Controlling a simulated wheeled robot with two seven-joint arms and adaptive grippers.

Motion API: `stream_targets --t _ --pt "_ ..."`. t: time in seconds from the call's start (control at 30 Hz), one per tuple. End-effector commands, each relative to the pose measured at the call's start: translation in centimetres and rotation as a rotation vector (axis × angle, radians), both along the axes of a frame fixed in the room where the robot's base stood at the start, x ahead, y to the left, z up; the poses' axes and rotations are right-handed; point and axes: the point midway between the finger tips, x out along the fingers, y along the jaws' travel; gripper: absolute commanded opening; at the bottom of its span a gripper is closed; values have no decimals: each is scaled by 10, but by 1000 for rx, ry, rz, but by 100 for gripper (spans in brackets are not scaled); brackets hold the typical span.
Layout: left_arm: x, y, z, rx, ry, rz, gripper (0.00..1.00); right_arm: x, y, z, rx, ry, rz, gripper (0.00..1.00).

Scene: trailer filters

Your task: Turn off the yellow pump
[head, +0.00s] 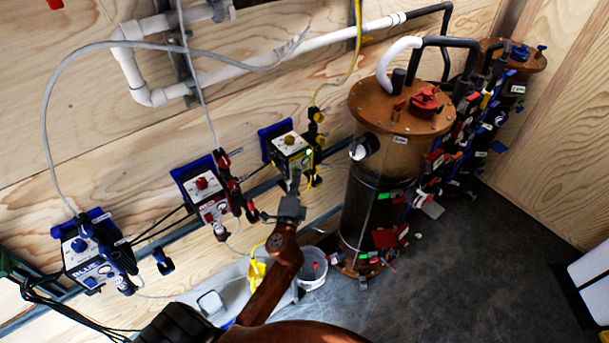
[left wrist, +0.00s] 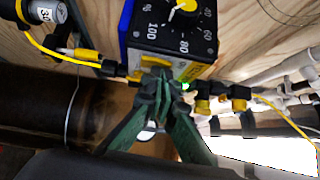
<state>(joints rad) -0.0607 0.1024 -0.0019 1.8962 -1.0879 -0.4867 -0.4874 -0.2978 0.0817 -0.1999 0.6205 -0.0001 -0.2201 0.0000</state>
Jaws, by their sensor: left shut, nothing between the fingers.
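The yellow pump (head: 290,143) is a small box on a blue mount on the wooden wall in the head view. In the left wrist view the pump (left wrist: 150,35) shows a black dial face with a yellow knob (left wrist: 183,5) and a yellow panel (left wrist: 192,71) below. A small green light (left wrist: 185,86) is lit beside my fingertips. My left gripper (left wrist: 158,78) is shut and empty, its tips at the yellow panel's edge; I cannot tell whether they touch it. The fingers cover part of that panel, so its switch is not clear. My right gripper is not in view.
A red-knobbed pump (head: 205,188) and a blue pump (head: 88,250) are mounted to the left. A tall brown-lidded filter tank (head: 385,215) stands close on the right. Tubes and white pipe (head: 300,48) run along the wall. A bucket (head: 313,270) stands below.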

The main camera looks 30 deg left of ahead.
Motion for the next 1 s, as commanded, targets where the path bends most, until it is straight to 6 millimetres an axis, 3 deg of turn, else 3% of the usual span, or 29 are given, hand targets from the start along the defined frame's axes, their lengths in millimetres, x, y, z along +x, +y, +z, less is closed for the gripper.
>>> stream_targets --t 0.03,0.17,0.37,0.6,0.8,1.0 --pt "-4 8 7 -13 5 12 0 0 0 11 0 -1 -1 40" --pt "-5 9 2 -12 4 13 0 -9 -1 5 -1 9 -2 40" --pt "-6 4 1 -13 5 13 0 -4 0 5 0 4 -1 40" --pt "-12 -39 10 -15 -1 2 0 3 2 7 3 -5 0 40" --pt "-57 -56 11 -13 2 4 0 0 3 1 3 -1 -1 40" --pt "-88 -70 14 -12 1 4 0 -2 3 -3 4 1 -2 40"
